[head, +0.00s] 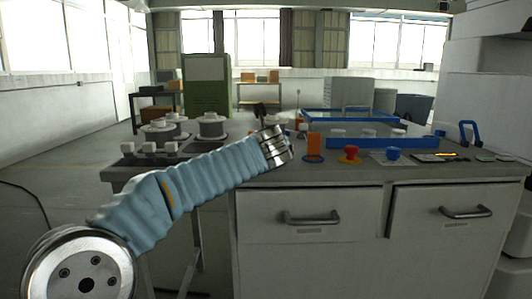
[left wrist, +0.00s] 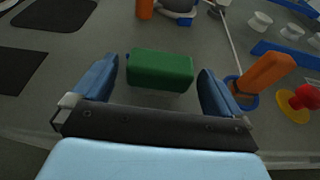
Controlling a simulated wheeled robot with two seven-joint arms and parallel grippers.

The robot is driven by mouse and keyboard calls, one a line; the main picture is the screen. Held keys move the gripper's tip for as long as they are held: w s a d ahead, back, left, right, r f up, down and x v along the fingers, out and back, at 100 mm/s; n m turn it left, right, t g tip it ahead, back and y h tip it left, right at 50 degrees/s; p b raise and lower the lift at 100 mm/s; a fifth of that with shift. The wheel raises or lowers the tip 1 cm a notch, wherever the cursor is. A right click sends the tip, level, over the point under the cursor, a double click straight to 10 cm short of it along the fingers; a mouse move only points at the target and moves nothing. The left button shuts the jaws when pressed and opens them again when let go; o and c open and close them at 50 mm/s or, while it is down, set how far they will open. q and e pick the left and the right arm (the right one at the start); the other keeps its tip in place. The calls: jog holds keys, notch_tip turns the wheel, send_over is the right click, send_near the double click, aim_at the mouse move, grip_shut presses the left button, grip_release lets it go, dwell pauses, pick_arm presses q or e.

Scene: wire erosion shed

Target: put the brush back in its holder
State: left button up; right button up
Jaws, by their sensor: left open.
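My left gripper (left wrist: 159,66) is open, its two blue fingers apart over the grey bench top. A green block-shaped thing (left wrist: 160,68) lies between and just beyond the fingers, with a gap on each side. I cannot tell whether it is part of the brush; no bristles show. An upright orange piece (left wrist: 265,76) stands in a blue ring base to the right of the right finger; in the head view the orange piece (head: 314,144) is on the bench. I cannot clearly identify the holder. In the head view my left wrist hides the green thing.
A red knob on a yellow base (head: 350,153) and a blue knob (head: 393,153) stand to the right. A blue-edged tray (head: 425,142) lies behind them. White-topped spools (head: 211,126) stand at the left. Dark mats (left wrist: 55,13) lie flat. Drawers (head: 310,215) face the front.

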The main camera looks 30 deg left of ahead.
pick_arm(q)
jog(key=v, duration=1)
jog(key=shift+b, duration=0.3)
jog(key=shift+r, duration=0.1)
jog(key=shift+c, duration=0.3)
